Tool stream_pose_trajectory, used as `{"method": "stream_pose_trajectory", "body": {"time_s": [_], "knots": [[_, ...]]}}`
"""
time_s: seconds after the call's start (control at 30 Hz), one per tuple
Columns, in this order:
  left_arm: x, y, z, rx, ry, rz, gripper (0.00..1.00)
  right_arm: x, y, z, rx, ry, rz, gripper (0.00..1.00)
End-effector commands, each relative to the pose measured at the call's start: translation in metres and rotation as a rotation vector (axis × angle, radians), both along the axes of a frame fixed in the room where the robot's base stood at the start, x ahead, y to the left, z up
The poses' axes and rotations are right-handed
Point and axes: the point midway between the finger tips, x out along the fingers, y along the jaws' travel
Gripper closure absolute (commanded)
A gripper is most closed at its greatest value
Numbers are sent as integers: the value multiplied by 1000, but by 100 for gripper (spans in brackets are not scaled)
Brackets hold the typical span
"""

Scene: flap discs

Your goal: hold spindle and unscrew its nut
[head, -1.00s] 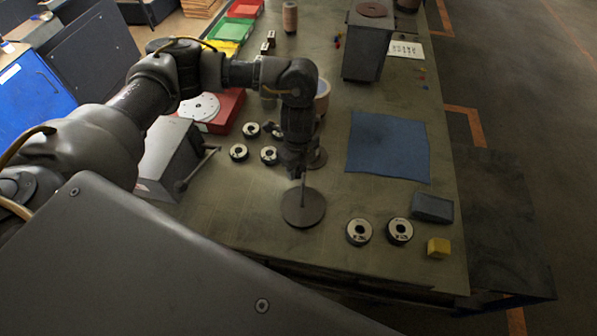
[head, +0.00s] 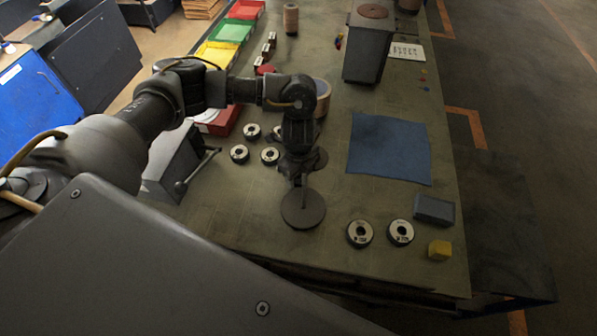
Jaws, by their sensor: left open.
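A dark round disc base (head: 303,209) stands on the bench near its front edge, with a thin upright spindle (head: 304,184) rising from its middle. My left gripper (head: 297,180) is open, just behind and above the disc, close to the spindle; I cannot tell whether it touches it. I cannot make out the nut. Another dark round base (head: 318,158) lies partly hidden behind the gripper. Flap discs (head: 239,154) lie left of the gripper, and two more (head: 359,233) lie at the front right. My right gripper does not show.
A blue mat (head: 389,149) lies right of my arm. A dark blue-grey block (head: 434,209) and a yellow cube (head: 439,250) lie at the front right. A grey machine with a lever (head: 174,164) stands left. A tall dark box (head: 368,45) stands at the back.

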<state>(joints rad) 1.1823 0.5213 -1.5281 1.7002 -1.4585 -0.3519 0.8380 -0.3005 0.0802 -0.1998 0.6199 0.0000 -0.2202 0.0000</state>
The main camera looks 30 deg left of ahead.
Motion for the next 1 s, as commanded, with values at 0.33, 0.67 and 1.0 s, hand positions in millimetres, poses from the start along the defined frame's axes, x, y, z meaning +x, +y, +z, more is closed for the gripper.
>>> {"method": "stream_pose_trajectory", "body": {"time_s": [0.33, 0.67, 1.0], "knots": [[2, 0, 52, 1, -8, -3, 50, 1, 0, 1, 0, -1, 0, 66], [1, 0, 109, 0, -3, -1, 50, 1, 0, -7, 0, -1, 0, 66], [0, 0, 123, 0, 0, 0, 50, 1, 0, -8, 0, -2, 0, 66]]}}
